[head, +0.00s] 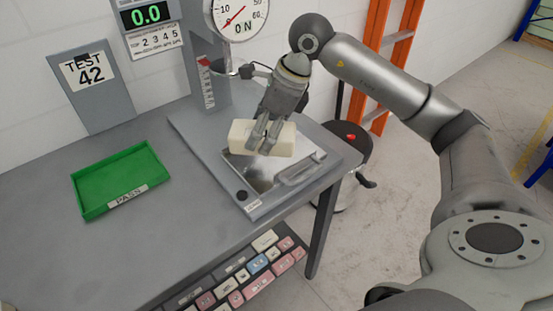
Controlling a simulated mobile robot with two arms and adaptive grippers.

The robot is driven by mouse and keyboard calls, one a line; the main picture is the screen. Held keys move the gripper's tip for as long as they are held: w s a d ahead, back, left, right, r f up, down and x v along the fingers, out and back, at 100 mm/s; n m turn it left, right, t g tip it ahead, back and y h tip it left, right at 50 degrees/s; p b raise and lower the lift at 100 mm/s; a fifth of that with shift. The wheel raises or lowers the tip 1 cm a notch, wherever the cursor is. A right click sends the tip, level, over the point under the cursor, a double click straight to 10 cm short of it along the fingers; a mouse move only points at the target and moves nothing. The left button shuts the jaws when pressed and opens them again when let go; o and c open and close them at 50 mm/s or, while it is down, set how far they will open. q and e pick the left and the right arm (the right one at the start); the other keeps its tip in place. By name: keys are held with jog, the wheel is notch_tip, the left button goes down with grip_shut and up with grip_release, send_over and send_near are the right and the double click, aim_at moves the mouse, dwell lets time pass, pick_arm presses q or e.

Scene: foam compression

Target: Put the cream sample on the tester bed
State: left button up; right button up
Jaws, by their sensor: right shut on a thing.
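The cream sample (241,136) is a pale block. My right gripper (265,148) is shut on it, with its fingers across the front of the block. The sample is over the left and back part of the tester bed (256,171), a shiny metal plate on a grey base. I cannot tell whether the block touches the bed or is just above it. My left gripper is not in view.
A green tray marked PASS (121,179) lies empty at the left of the table. A dial gauge (238,14) and a column (207,75) stand behind the bed. An orange ladder (390,50) stands behind.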

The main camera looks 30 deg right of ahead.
jog(key=w+d+r+m+t+h+b, duration=0.25)
jog(key=d+m, duration=0.25)
jog(key=m, duration=0.4)
jog(key=shift+g+h, duration=0.35)
jog(key=shift+g, duration=0.1)
notch_tip(320, 180, down, 10)
jog(key=shift+p, duration=1)
jog(key=o, duration=0.3)
jog(key=shift+f, duration=0.1)
jog(key=o, duration=0.5)
jog(key=shift+c, duration=0.2)
